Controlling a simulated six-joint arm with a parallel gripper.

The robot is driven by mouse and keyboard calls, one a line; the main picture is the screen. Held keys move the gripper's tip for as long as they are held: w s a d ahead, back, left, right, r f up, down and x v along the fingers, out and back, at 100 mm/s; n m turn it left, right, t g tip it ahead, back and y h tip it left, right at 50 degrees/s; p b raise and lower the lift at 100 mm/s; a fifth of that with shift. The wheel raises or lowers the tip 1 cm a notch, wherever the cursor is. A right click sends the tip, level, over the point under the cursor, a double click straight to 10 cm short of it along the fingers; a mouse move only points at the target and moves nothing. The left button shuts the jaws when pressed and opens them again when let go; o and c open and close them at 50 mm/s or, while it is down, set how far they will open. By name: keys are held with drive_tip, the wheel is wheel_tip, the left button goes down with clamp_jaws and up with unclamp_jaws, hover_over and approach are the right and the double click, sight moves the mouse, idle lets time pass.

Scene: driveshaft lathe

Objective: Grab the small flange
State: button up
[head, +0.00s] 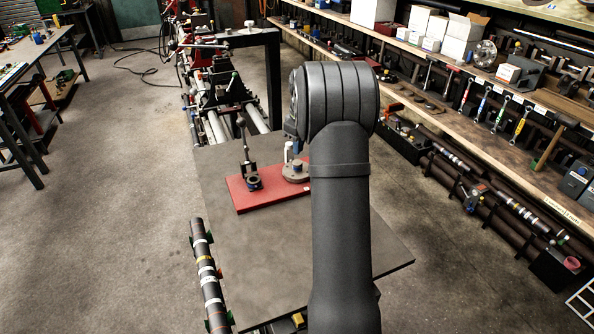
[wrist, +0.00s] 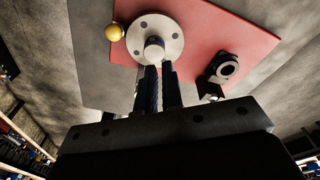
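A round grey flange (wrist: 172,27) with bolt holes and a raised hub lies on a red mat in the wrist view. The head view shows it as a disc (head: 295,173), partly behind my arm. A smaller black ring-shaped part (wrist: 225,67) sits to its right in the wrist view. In the head view this dark part (head: 254,184) is left of the disc. I cannot tell for certain which is the small flange. My gripper (wrist: 157,72) points at the hub, its fingers apart with a narrow gap. Contact with the hub cannot be made out. My arm hides most of the gripper in the head view.
The red mat (head: 253,202) lies on a grey table (head: 255,260). A rod (head: 243,138) stands near the dark part. A yellow ball (wrist: 115,32) is beside the disc. The table's front is mostly clear. A long shelf (head: 520,140) with tools runs along the right.

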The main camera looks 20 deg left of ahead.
drive_tip(key=o, duration=1.9)
drive_tip(key=shift+o, duration=0.2)
wheel_tip(320, 180, up, 8)
drive_tip(key=w+a+n+h, duration=0.1)
drive_tip(key=w+a+n, duration=0.1)
approach(297, 162)
drive_tip(key=shift+g, duration=0.4)
drive_tip(key=f, duration=0.5)
drive_tip(key=shift+w+a+f, duration=0.1)
drive_tip(key=shift+w+a, duration=0.2)
drive_tip(key=shift+w, duration=0.1)
drive_tip(key=shift+d+f, duration=0.15)
drive_tip(key=shift+f, duration=1.15)
drive_tip(key=shift+d+f, duration=0.1)
drive_tip(key=shift+f, duration=1.25)
